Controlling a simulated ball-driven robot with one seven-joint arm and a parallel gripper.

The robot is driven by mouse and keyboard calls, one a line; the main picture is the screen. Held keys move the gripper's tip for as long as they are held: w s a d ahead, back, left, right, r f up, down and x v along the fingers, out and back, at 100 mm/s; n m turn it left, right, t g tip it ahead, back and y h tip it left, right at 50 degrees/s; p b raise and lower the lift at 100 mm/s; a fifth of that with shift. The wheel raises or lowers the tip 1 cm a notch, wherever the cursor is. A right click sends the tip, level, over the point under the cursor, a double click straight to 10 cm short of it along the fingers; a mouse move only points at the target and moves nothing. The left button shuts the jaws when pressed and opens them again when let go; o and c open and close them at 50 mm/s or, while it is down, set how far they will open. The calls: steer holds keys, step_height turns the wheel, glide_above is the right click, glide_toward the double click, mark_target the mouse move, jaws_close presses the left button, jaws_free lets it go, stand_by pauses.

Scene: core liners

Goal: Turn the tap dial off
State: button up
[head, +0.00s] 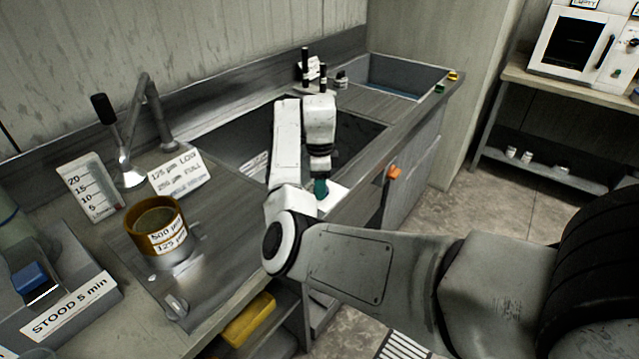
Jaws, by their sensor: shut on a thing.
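A teal dial-like knob (320,188) stands at the front edge of the sink counter, beside a white patch that may be a label. My gripper (320,177) points down at the teal knob and appears shut on it. Its fingers are small and dark here, so the exact grip is hard to see. An orange knob (394,173) is to its right on the sink front. A green knob (440,88) and a yellow knob (454,76) sit farther along the same edge. Which way the teal knob is turned cannot be told.
My arm crosses the front of the sink basin (225,148). A second basin (400,75) is at the back. Floor (510,195) is free at right.

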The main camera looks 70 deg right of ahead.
steer(key=o, duration=1)
steer(key=shift+c, duration=0.2)
step_height(320, 180, up, 11)
steer(key=shift+f, duration=0.1)
